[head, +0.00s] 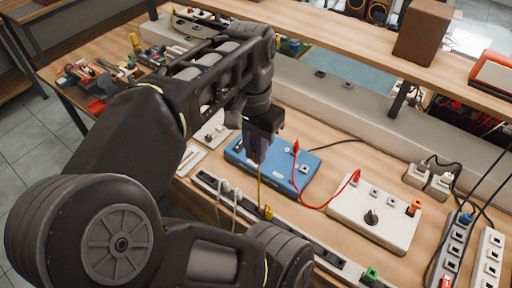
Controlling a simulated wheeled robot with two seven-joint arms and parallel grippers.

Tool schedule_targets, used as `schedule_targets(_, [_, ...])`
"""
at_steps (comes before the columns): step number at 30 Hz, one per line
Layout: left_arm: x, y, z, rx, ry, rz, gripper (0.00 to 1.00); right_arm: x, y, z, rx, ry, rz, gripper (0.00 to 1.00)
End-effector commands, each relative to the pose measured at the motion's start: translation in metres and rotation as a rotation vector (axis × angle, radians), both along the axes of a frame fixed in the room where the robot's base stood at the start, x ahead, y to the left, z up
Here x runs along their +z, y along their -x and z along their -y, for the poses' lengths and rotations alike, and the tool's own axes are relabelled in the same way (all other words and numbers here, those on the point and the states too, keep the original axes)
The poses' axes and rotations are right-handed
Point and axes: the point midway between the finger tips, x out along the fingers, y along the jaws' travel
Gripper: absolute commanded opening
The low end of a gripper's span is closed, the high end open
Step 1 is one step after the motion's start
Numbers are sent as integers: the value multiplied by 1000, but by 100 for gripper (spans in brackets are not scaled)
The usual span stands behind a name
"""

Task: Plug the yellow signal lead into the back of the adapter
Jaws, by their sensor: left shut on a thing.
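My left gripper (257,148) points down over the left part of a blue box (275,168) on the bench. It is shut on the upper end of the yellow lead, and its fingers hide the held plug. The thin yellow lead (259,188) runs down from the fingers to a yellow plug (267,212) at the long dark strip in front of the blue box. I cannot tell whether the held end touches the blue box. Which box is the adapter is not clear from this view, and no back socket shows. My right gripper is not in view.
A red lead (322,206) joins the blue box to a white box with a black knob (371,217). Power strips (487,258) stand at right. A raised shelf (345,40) runs behind; tools (95,78) lie at left.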

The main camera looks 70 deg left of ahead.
Motion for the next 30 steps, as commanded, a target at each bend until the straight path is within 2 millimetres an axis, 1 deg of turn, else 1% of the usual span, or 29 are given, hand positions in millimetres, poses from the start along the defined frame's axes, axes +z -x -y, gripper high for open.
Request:
schedule_targets(5, [0, -6, 2, -3, 0, 0, 0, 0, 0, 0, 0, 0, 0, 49])
schedule_targets(11, [0, -23, 8, -5, 1, -1, 0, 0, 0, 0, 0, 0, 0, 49])
schedule_targets(23, [0, -82, 30, -7, -1, 0, 0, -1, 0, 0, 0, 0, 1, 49])
schedule_targets(24, [-2, -88, 32, -3, -1, -2, 0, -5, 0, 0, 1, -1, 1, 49])
schedule_targets(30, [-2, -119, 43, -3, -1, -2, 0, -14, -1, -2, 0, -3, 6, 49])
